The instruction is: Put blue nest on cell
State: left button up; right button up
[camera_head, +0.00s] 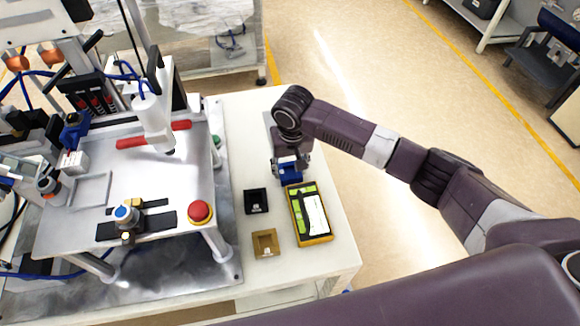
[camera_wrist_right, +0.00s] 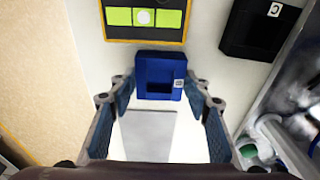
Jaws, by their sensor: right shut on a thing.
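The blue nest (camera_head: 290,175) is a small square block with a hollow and a white label, at the right part of the white table. In the right wrist view the blue nest (camera_wrist_right: 160,66) sits between the fingertips. My right gripper (camera_head: 290,163) is over it, its fingers shut on its sides; the gripper also shows in the wrist view (camera_wrist_right: 162,90). I cannot tell whether the nest is clear of the table. The cell (camera_head: 187,170) is a raised metal plate at left, with a square frame (camera_head: 92,188) on it. My left gripper is not in view.
A black nest (camera_head: 256,201), a brown nest (camera_head: 266,243) and a yellow-edged case (camera_head: 297,221) lie close to my right gripper. The cell carries a red button (camera_head: 200,211), a red bar (camera_head: 136,141) and a white upright cylinder (camera_head: 152,122). A grey sheet (camera_wrist_right: 147,138) lies on the table.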

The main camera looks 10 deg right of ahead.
aim_at(291, 176)
jog(key=o, duration=1.3)
jog(key=shift+f, duration=0.1)
jog(key=shift+o, duration=0.2)
notch_tip(291, 176, up, 12)
jog(key=s, duration=0.1)
jog(key=shift+s+b, duration=0.2)
jog(key=shift+b, duration=0.25)
jog(key=shift+s, duration=0.1)
